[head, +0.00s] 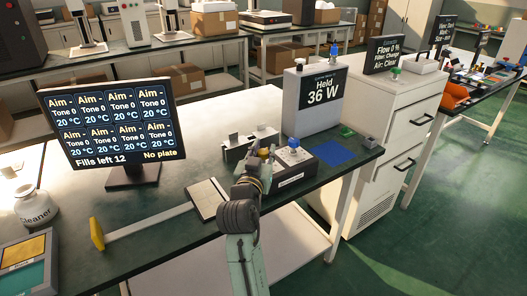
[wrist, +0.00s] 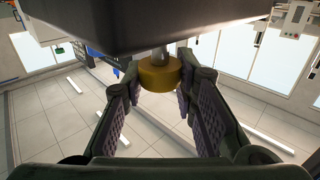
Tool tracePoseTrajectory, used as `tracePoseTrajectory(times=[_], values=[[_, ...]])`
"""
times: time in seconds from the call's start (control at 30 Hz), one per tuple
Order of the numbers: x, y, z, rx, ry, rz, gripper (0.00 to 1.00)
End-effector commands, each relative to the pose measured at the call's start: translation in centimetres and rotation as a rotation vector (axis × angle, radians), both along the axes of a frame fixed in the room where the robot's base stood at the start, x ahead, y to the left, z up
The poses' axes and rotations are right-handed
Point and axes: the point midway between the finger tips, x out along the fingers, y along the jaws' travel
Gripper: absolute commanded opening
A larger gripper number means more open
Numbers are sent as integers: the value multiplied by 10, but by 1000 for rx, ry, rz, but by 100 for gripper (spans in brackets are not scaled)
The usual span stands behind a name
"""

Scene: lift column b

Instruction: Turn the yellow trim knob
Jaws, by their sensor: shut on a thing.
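The yellow trim knob (wrist: 158,75) is in the wrist view, a short round cap on a grey stem below a dark housing (wrist: 110,22). My gripper (wrist: 160,88) has one finger on each side of the knob and is shut on it. In the head view my gripper (head: 262,168) is at the left side of a small grey and black device (head: 293,160) with a blue button on top. A small patch of yellow-orange (head: 263,153) shows by the fingers there. Most of the knob is hidden by my gripper in that view.
A display (head: 110,125) stands on the bench to the left, and a grey box reading "Held 36 W" (head: 314,100) stands behind the device. A white bar with a yellow end (head: 97,234) lies at the front left. A blue mat (head: 333,152) is to the right.

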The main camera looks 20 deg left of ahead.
Motion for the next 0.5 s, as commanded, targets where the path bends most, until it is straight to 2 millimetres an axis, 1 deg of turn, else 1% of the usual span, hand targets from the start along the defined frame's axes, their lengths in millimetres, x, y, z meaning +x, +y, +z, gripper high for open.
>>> tracePoseTrajectory(times=[0.17,0.2,0.5], values=[[0,1,0,-1,1,2,0],[0,1,0,-1,1,2,29],[0,0,0,-1,1,1,47]])
